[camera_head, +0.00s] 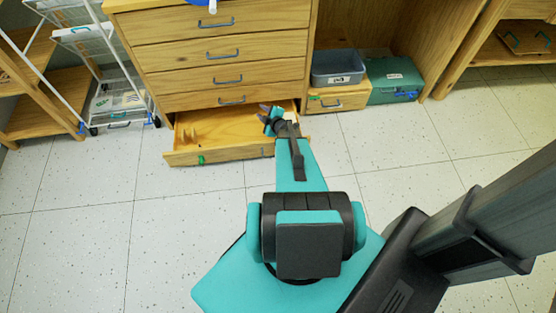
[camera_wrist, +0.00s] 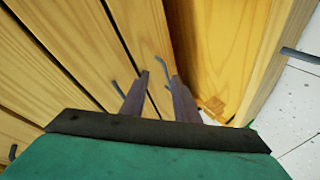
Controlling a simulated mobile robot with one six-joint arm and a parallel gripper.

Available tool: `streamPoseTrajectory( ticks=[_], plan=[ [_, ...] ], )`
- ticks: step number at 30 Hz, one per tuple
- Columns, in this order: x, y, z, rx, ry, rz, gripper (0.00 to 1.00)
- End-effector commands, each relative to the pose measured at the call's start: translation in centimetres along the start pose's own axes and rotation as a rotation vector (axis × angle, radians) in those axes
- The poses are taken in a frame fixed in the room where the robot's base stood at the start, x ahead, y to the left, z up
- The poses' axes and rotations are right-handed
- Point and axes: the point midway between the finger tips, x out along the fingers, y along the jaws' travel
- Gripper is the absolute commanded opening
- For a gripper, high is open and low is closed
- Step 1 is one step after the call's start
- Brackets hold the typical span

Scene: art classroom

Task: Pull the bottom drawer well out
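The bottom drawer (camera_head: 230,154) of the wooden cabinet stands out from the cabinet, its inside showing from above. In the wrist view its front panel (camera_wrist: 280,62) is at the right, with a grey handle (camera_wrist: 302,56) on its outer face. My gripper (camera_head: 265,109) is over the right part of the open drawer, behind its front panel and close to the cabinet face. In the wrist view my gripper (camera_wrist: 160,75) has its two fingers apart with nothing clearly held between them. The fingers point toward the closed drawer fronts and the drawer's inside, away from the bottom drawer's handle.
Several closed drawers with grey handles are above, such as the one with this handle (camera_head: 231,101). A grey bin (camera_head: 337,68) and a teal case (camera_head: 394,80) stand at the right. A white wire cart (camera_head: 75,32) stands at the left. The tiled floor (camera_head: 100,215) before the drawer is clear.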

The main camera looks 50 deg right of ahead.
Motion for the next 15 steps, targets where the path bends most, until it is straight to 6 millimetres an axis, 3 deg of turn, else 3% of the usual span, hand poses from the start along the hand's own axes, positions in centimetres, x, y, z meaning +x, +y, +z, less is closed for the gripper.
streamPoseTrajectory(
  ticks=[1, 6, 15],
  plan=[
    [0.7, -0.6, 1.6, -0.021, 0.030, 0.005, 0.28],
    [0.9, -1.4, 4.3, -0.102, 0.152, 0.002, 0.28],
    [-0.8, -4.5, 9.7, -0.220, 0.362, -0.042, 0.28]
  ],
)
